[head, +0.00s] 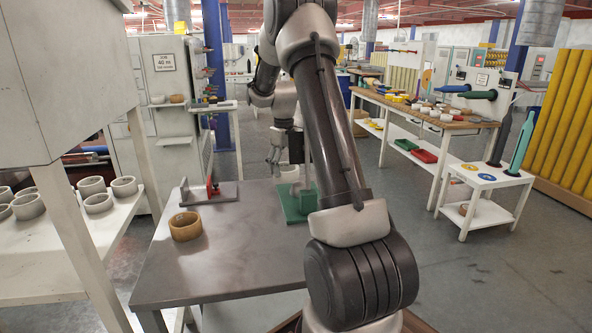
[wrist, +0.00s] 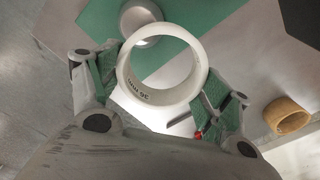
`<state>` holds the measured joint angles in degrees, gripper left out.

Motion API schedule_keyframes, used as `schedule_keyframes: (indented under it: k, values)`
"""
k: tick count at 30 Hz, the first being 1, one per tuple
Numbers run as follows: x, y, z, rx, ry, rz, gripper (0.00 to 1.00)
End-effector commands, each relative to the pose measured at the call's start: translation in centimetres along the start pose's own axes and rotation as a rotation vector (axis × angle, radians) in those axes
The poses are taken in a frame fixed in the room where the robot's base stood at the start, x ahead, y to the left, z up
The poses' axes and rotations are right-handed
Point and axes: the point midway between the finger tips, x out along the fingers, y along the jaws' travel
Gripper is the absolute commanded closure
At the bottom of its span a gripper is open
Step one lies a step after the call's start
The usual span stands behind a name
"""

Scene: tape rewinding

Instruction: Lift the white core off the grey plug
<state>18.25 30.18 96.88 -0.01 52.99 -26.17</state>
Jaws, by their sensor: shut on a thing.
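The white core (wrist: 165,98) is a short ring with dark print on its inner wall. My gripper (wrist: 161,68) is shut on it, a green-padded finger on each side. In the wrist view the grey plug (wrist: 140,20) shows beyond the ring's upper edge, and green plate and pale table show through the bore, so the core is off to one side of the plug. In the head view my gripper (head: 277,155) is small, with the core (head: 289,174) by it, above the green stand (head: 291,208). My arm partly hides that stand.
A tan ring (head: 185,226) stands on the grey table (head: 215,265); it also shows in the wrist view (wrist: 287,116). A grey plate with a red part (head: 212,188) lies at the table's back left. Several pale cores (head: 98,202) sit on the left bench. The table's front is clear.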

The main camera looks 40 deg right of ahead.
Motion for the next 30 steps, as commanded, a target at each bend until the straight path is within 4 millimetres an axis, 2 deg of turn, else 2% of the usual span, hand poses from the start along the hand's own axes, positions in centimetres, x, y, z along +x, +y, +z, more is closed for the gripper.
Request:
schedule_keyframes:
  k: [6,15,21,30]
  values:
    - [0.0,-4.2,-2.8,-0.006,0.001,0.000,0.44]
    - [0.0,-8.9,-6.0,-0.004,0.001,0.000,0.44]
    - [0.0,-10.6,-7.1,-0.001,0.001,0.000,0.44]
    - [0.0,-11.1,-7.4,-0.001,0.000,0.000,0.44]
